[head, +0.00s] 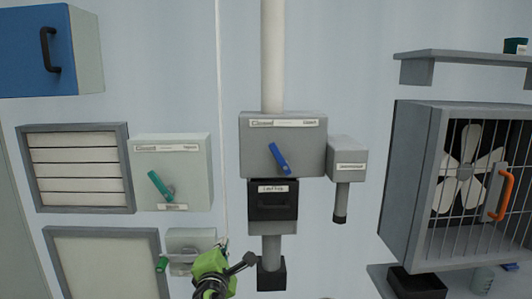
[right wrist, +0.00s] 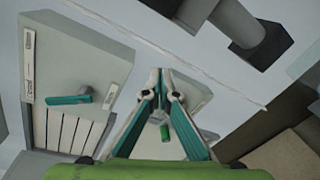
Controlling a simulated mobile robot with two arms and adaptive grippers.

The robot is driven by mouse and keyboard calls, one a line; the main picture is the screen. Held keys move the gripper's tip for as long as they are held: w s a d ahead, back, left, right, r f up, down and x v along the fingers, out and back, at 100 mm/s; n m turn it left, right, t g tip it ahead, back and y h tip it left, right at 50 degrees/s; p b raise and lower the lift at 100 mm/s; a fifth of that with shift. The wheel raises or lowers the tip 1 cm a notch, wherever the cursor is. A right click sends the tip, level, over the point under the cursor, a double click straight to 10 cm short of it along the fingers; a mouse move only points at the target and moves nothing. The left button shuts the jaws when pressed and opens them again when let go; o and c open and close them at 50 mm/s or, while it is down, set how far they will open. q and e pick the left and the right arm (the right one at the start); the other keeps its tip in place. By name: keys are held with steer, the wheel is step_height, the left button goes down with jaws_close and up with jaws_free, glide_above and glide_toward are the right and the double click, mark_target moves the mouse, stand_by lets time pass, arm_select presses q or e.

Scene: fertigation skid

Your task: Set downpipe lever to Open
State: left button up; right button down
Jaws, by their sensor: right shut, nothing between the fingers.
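A grey box (head: 255,160) on the wall has a white pipe entering its top and a blue lever (head: 279,158) on its front, tilted with its upper end to the left. I take this as the downpipe lever; its label is too small to read surely. My right gripper (head: 222,243) is low in the head view, below and left of the blue lever and apart from it. In the right wrist view its fingers (right wrist: 163,75) meet at the tips, shut and empty. The blue lever does not show clearly there. My left gripper is not in view.
A pale box with a teal lever (head: 160,185) is to the left, also in the right wrist view (right wrist: 70,99). A small fixture with a green knob (head: 161,264) is beside my gripper. A black-fronted box (head: 272,205) is below the blue lever. A caged fan (head: 462,180) is right.

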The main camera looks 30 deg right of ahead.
mark_target(280, 158)
steer(key=s+d+r+h, duration=0.2)
steer(key=s+r, duration=0.1)
steer(key=r, duration=0.6)
steer(key=s+d+r+m+h+p, duration=0.1)
steer(key=s+r+h, duration=0.1)
steer(key=r, duration=0.8)
steer(key=shift+s+d, duration=0.35)
steer(key=shift+s, duration=0.3)
steer(key=shift+w, duration=0.1)
steer(key=w+d+r+p, duration=0.1)
steer(key=d+p, duration=0.1)
steer(key=d, duration=0.1)
steer(key=w+d+r+p, duration=0.1)
steer(key=w+d+p, duration=0.1)
steer(key=d, duration=0.1)
steer(key=w+d+r+p, duration=0.1)
steer(key=w+d+p, duration=0.1)
steer(key=d, duration=0.1)
steer(key=shift+w+d, duration=0.1)
steer(key=shift+d, duration=0.3)
steer(key=shift+w+m, duration=0.15)
steer(key=shift+m, duration=0.15)
